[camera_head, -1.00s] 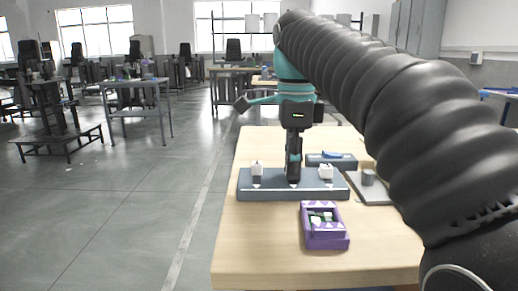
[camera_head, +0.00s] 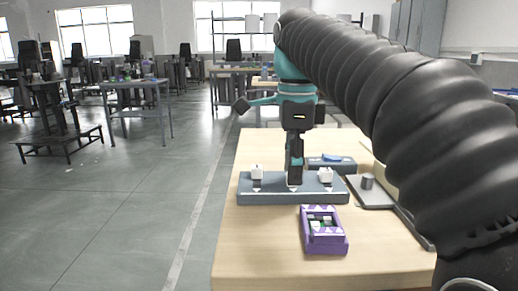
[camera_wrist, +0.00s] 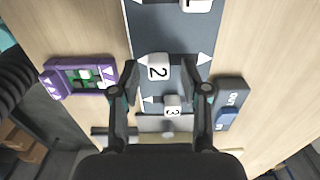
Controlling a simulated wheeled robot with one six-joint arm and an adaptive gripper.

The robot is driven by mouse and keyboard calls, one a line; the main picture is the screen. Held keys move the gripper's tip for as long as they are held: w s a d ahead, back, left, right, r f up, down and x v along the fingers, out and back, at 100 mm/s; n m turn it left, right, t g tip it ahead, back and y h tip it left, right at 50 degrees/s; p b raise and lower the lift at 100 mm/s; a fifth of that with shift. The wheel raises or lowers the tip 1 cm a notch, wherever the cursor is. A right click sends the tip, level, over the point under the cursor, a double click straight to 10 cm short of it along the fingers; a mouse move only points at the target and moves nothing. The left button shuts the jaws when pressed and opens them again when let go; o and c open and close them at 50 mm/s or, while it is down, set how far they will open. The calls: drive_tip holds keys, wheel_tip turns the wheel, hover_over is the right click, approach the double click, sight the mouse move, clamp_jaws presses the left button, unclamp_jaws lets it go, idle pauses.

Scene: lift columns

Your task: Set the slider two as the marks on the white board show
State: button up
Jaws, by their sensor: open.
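The dark grey slider base (camera_head: 292,198) lies across the table, with white triangle marks along its edges. The white slider block marked 2 (camera_wrist: 158,68) sits on it, between my open fingertips (camera_wrist: 159,72), with a gap on both sides. In the head view my gripper (camera_head: 295,184) points down over the middle of the base and hides most of block 2. Block 1 (camera_wrist: 197,4) and block 3 (camera_wrist: 172,105) are on either side. A pale panel (camera_head: 385,180) shows partly behind my arm; I cannot tell whether it is the white board, and no marks are readable.
A purple box (camera_head: 325,243) with green and white pieces stands in front of the base. A grey unit with a blue part (camera_head: 332,162) is behind. A grey plate with a round knob (camera_head: 367,182) lies right. The table's left front (camera_head: 255,255) is clear.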

drive_tip(key=shift+r+p, duration=1.15)
drive_tip(key=shift+r, duration=1.4)
drive_tip(key=shift+s, duration=0.1)
